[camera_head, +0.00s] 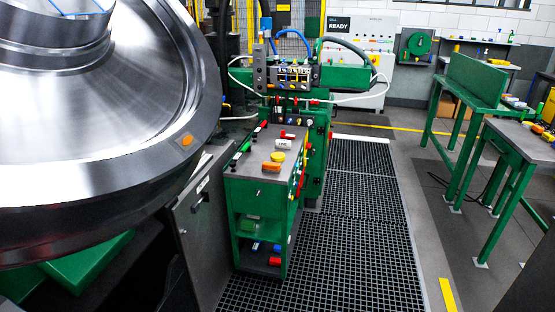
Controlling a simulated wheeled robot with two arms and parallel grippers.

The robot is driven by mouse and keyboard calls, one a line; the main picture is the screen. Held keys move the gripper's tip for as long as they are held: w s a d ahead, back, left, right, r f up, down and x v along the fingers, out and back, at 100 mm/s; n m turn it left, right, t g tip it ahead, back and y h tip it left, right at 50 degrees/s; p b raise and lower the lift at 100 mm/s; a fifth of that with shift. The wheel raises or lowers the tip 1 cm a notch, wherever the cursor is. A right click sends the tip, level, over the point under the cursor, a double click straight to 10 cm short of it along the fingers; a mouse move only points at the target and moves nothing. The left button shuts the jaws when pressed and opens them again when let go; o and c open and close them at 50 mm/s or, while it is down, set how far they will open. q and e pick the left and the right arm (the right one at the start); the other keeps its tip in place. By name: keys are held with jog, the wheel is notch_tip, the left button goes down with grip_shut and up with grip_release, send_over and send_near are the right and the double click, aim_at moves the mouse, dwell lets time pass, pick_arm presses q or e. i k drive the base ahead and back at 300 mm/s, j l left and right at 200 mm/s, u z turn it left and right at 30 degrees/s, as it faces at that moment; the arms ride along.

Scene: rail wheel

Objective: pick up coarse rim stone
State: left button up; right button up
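I cannot tell for certain which piece is the coarse rim stone. A small orange block (271,167) lies near the front edge of the green cart's grey top (260,153), with an orange-brown block (278,157) just behind it. Another small orange piece (187,141) shows on the rim of the large steel wheel (110,90) at the left. Neither of my grippers is in view.
The green cart (250,205) also carries a yellow round piece (283,144) and a red piece (287,135). A dark grating floor (365,210) is clear to its right. Green workbenches (515,150) stand at the right. A green machine (300,90) stands behind the cart.

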aim_at(273, 168)
jog(key=i+l+u, duration=0.2)
jog(key=i+l, duration=0.2)
jog(key=i, duration=0.25)
jog(key=i+l+u, duration=0.2)
jog(key=i+l, duration=0.3)
jog(key=i, duration=0.15)
